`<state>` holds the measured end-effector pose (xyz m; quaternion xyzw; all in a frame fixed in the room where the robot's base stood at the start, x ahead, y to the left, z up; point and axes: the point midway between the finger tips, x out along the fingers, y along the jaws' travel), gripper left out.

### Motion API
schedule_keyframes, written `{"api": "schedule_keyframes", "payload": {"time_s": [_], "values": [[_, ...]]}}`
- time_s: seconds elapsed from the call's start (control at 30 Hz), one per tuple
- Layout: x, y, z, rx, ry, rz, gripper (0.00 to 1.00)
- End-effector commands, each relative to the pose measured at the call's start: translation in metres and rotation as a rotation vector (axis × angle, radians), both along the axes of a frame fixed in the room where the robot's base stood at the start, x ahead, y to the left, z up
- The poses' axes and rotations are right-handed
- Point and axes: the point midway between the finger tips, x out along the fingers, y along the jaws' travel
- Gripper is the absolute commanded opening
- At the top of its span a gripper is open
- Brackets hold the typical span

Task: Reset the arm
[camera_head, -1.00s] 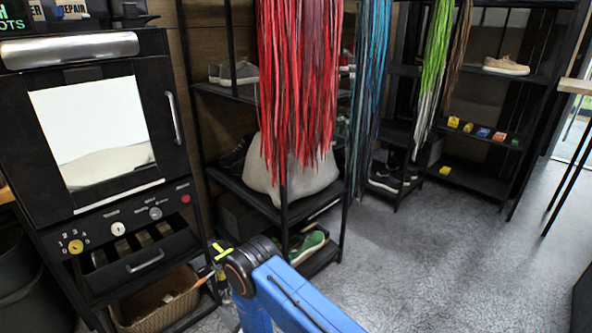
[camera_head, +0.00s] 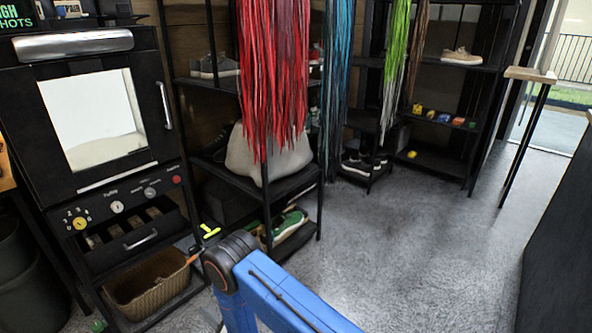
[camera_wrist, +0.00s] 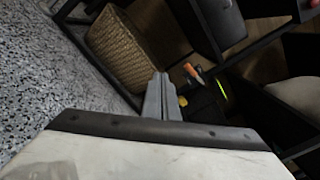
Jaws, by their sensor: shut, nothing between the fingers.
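My gripper (camera_wrist: 160,97) shows in the wrist view with its grey fingers together and nothing between them. It points toward the lower part of the black shelving, near the woven basket (camera_wrist: 122,48). In the head view my blue arm reaches up from the bottom edge, and its end is mostly hidden behind the joint. No object is held. The basket also shows in the head view (camera_head: 148,285), under the black machine, left of my arm.
The black machine (camera_head: 95,125) with knobs stands at left. Black shelves (camera_head: 285,188) hold shoes and a pale bag (camera_head: 262,155). Red laces (camera_head: 272,75) hang in front. Grey floor (camera_head: 430,250) is open at right, bounded by a dark panel (camera_head: 560,230).

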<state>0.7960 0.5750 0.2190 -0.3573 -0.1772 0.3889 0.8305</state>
Motion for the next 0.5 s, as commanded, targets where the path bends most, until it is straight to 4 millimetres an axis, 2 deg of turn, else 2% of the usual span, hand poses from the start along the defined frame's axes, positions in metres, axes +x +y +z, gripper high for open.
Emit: {"api": "schedule_keyframes", "payload": {"time_s": [0.27,0.5], "values": [[0.024,-0.003,0.027,-0.063,-0.028,-0.025,0.0],[0.056,-0.012,0.065,-0.153,-0.067,-0.056,0.0]]}}
